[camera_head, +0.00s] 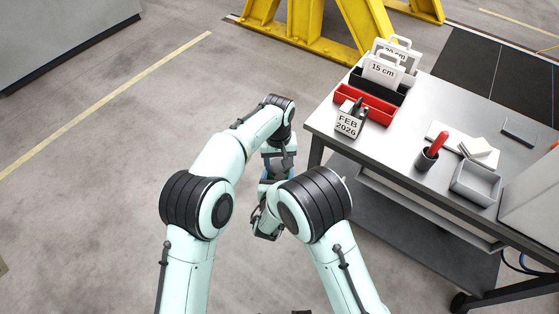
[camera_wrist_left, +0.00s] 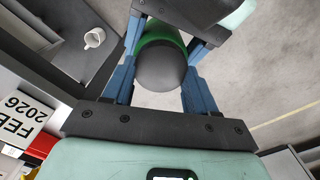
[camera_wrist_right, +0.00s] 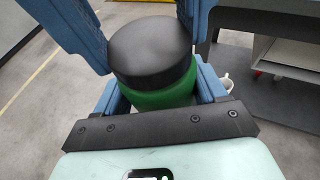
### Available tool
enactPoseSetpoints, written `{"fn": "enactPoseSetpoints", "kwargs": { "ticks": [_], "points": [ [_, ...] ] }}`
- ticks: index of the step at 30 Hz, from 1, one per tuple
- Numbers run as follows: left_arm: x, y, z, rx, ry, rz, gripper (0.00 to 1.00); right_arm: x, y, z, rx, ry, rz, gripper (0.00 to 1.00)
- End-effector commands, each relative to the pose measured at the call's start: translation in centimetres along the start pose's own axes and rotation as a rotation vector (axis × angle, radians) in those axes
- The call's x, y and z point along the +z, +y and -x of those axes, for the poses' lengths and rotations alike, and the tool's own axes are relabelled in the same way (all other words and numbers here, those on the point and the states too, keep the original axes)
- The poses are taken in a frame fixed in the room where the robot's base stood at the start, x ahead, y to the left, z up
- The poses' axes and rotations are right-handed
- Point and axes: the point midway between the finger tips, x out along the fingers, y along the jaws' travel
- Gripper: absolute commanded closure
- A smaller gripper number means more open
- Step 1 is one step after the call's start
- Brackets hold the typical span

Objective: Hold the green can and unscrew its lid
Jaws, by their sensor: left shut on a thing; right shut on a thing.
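The green can (camera_wrist_right: 163,97) shows in the right wrist view with its black lid (camera_wrist_right: 152,48) on top. In the left wrist view the lid (camera_wrist_left: 160,70) faces the camera and a strip of green body (camera_wrist_left: 158,32) shows behind it. My left gripper (camera_head: 277,174) points down and is shut on the lid, its blue fingers on either side. My right gripper (camera_wrist_right: 160,90) is shut on the green body from the side, below the left gripper. In the head view my arms and grippers hide most of the can. Whether the lid is loosened cannot be told.
A white mug (camera_wrist_left: 94,38) shows in the left wrist view. Floor left is clear.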

Motion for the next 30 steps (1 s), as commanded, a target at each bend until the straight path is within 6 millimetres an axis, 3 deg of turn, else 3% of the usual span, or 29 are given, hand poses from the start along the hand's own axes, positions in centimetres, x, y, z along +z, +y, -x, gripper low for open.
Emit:
{"fn": "enactPoseSetpoints", "kwargs": {
  "ticks": [3, 7, 19, 20, 21, 22, 30],
  "points": [
    [-0.23, 0.31, 0.38, 0.013, 0.018, 0.254, 0.80, -0.26, 0.58, 0.34, 0.015, 0.007, 0.006, 1.00],
    [-0.13, 0.30, 0.38, 0.016, 0.017, 0.444, 0.80, -0.27, 0.56, 0.33, 0.015, 0.007, 0.006, 1.00],
    [-0.08, 0.30, 0.36, 0.019, 0.015, 0.528, 0.80, -0.27, 0.54, 0.29, 0.014, 0.008, 0.004, 1.00],
    [-0.08, 0.31, 0.36, 0.019, 0.015, 0.527, 0.37, -0.27, 0.54, 0.29, 0.014, 0.008, 0.004, 1.00],
    [-0.08, 0.30, 0.36, 0.019, 0.014, 0.527, 0.24, -0.26, 0.52, 0.27, 0.013, 0.008, 0.004, 1.00],
    [-0.07, 0.29, 0.35, 0.018, 0.014, 0.527, 0.18, -0.25, 0.48, 0.26, 0.013, 0.007, 0.004, 1.00],
    [0.00, 0.04, 0.27, 0.011, 0.010, 0.528, 0.18, -0.07, 0.22, 0.11, 0.005, 0.003, 0.000, 1.00]
  ]
}}
